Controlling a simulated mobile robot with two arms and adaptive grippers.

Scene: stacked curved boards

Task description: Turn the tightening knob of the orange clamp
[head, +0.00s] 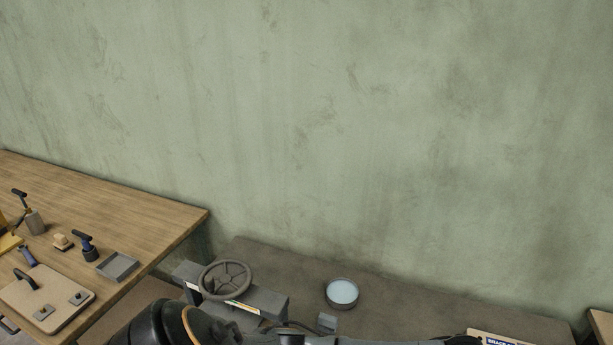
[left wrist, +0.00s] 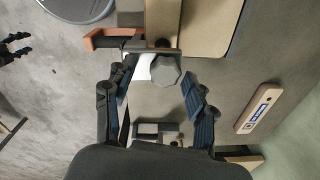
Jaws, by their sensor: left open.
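The orange clamp (left wrist: 97,40) shows at the top of the left wrist view, beside the tan curved boards (left wrist: 210,25). Its grey, many-sided tightening knob (left wrist: 166,71) faces the camera. My left gripper (left wrist: 157,80) is open, with one blue-padded finger on each side of the knob in the picture. A gap shows between the fingers and the knob, and I cannot tell the depth between them. My right gripper (left wrist: 22,44) shows small at the left edge of the left wrist view, its fingers apart and empty. The head view does not show the clamp.
In the head view, a wooden bench (head: 120,205) with tools stands left. A grey table has a handwheel device (head: 226,280) and a round dish (head: 342,292). In the left wrist view, a labelled wooden block (left wrist: 258,108) lies right and a round grey object (left wrist: 75,8) is upper left.

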